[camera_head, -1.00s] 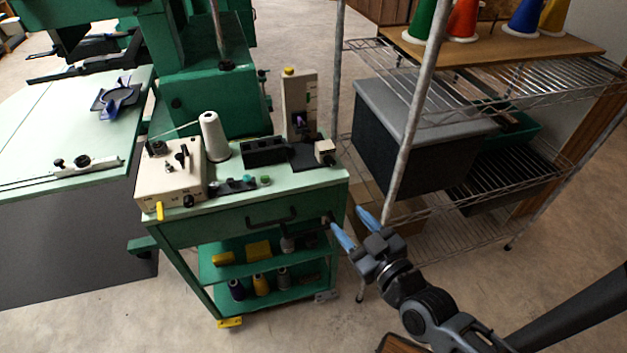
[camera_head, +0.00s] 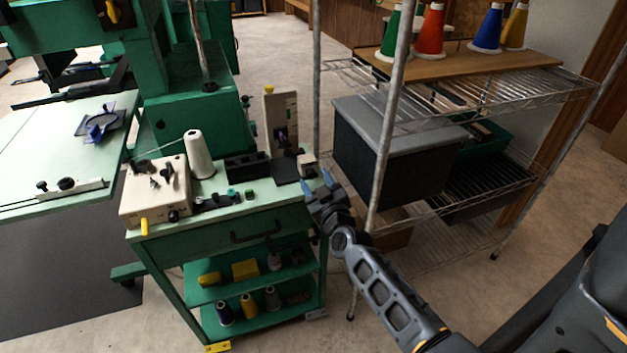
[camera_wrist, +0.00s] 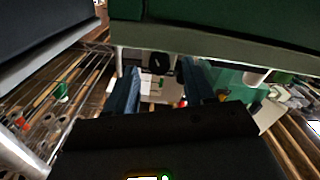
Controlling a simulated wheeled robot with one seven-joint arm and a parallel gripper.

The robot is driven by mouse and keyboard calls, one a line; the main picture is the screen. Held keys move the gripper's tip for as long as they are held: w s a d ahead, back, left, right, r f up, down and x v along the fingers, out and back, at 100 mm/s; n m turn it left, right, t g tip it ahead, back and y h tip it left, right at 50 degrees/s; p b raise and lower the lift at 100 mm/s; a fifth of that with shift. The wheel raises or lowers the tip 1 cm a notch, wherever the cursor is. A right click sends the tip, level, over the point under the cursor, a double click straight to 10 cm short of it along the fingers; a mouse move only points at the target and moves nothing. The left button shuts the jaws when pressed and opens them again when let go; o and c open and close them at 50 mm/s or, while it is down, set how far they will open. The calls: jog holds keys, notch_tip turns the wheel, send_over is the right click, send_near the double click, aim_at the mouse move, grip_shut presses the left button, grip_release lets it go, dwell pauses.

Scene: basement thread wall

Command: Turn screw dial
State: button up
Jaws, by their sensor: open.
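A green cart (camera_head: 225,240) bears a beige box (camera_head: 155,190) with black knobs at its left. At its right stands a cream upright device (camera_head: 280,120) with a yellow top, with a small cream block (camera_head: 307,161) near the cart's right edge. Which knob is the screw dial is not clear from the head view. My gripper (camera_head: 317,184) is open and empty at the cart's right edge, just below and in front of the small block. In the wrist view a round black knob (camera_wrist: 158,62) shows beyond and between my blue fingers, apart from them.
A wire shelf rack (camera_head: 470,85) with a grey-lidded dark box (camera_head: 400,145) stands close to the right of my gripper. Its metal post (camera_head: 385,150) is beside my arm. A white thread cone (camera_head: 199,155) stands mid-cart. Floor in front is clear.

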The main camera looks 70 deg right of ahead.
jog(key=shift+x, duration=0.8)
jog(key=shift+c, duration=0.4)
grip_shut()
